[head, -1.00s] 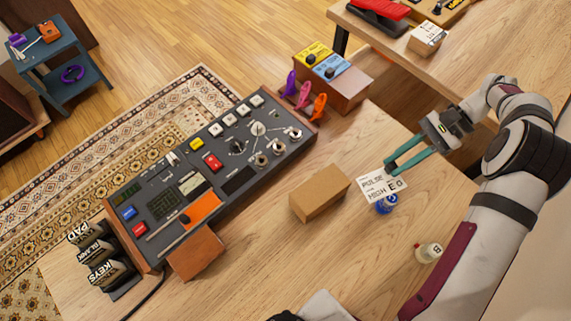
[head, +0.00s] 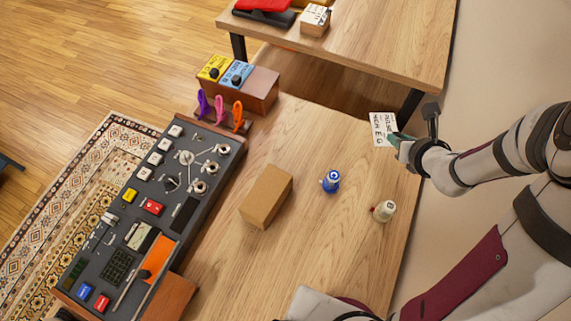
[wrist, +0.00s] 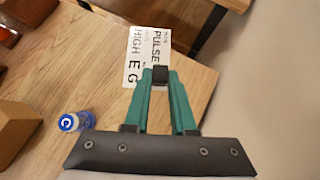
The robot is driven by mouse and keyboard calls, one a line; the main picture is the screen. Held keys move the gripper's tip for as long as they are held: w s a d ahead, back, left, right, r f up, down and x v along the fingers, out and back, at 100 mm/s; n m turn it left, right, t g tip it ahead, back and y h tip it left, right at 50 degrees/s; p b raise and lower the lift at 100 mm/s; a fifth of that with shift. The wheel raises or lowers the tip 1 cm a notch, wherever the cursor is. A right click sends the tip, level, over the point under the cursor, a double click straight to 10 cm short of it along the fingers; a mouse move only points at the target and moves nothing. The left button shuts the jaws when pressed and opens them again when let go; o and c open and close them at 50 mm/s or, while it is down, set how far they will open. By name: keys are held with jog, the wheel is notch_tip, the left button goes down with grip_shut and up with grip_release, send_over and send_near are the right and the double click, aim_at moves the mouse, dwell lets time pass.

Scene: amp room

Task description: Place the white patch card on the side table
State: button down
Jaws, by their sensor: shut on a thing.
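A second wooden table (head: 345,45) stands beyond, across a gap. I cannot tell from its look whether it is the side table. The small blue table seen earlier is nearly all out of view.
The near table (head: 320,240) holds a control console (head: 150,195), a cardboard box (head: 266,197), a blue bottle (head: 330,181) and a white bottle (head: 384,211). Pedals and coloured clips stand at its far edge. A small box (head: 314,20) sits on the farther table.

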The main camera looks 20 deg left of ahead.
notch_tip(320, 180, down, 10)
dwell(0.3)
jog(key=shift+f, duration=0.15)
jog(key=c, duration=0.8)
grip_release()
jog(key=shift+o, duration=0.2)
